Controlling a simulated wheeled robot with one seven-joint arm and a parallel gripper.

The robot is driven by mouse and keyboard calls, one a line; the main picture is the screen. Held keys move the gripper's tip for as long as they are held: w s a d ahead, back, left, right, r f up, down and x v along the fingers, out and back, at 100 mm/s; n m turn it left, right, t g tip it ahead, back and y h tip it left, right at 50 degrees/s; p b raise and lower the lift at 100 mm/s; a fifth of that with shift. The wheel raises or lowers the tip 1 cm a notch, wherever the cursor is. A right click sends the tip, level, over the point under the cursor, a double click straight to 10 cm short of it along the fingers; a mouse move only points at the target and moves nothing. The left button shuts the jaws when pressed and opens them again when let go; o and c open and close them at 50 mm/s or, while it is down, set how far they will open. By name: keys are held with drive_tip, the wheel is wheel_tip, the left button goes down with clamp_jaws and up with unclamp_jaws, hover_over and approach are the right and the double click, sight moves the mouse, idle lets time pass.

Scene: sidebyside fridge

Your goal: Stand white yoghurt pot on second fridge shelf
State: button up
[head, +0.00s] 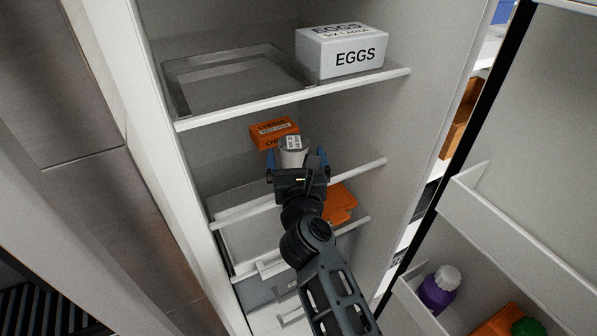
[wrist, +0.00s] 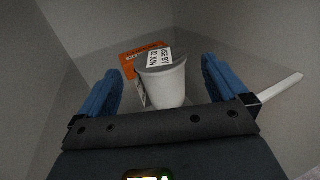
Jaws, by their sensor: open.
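The white yoghurt pot (wrist: 164,86) stands upright inside the fridge, with a grey lid and a use-by label on top. In the head view the pot (head: 292,156) shows just beyond my gripper (head: 297,166), partly hidden by it. In the wrist view my gripper (wrist: 160,88) is open, with one blue finger on each side of the pot and a gap on both sides. The pot appears to stand on the shelf (head: 372,166) below the egg shelf. An orange cheese box (head: 274,133) is close behind it.
The shelf above (head: 240,105) holds a white egg box (head: 342,52) and a clear tray (head: 205,80). An orange packet (head: 342,203) lies lower down. The open door at right has racks with a purple bottle (head: 437,292). The fridge's left wall is close.

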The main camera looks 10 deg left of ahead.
drive_tip(key=s+d+f+n+h, duration=0.1)
drive_tip(key=s+d+f+n, duration=0.2)
drive_tip(key=s+d+n, duration=0.7)
drive_tip(key=s+d+f+n+h, duration=0.25)
drive_tip(key=s+d+n, duration=0.25)
drive_tip(key=s+d, duration=1.05)
drive_tip(key=s+d+r+n+g, duration=0.1)
drive_tip(key=s+r+n, duration=0.3)
drive_tip(key=s+n, duration=0.5)
drive_tip(key=s+d+r+n+g, duration=0.1)
drive_tip(key=s+r+n, duration=0.2)
drive_tip(key=s+n, duration=0.6)
drive_tip(key=s, duration=0.9)
drive_tip(key=shift+d+r+n+g, duration=0.15)
drive_tip(key=shift+r+n+g, duration=0.2)
drive_tip(key=shift+n+g, duration=0.05)
drive_tip(key=shift+c, duration=0.3)
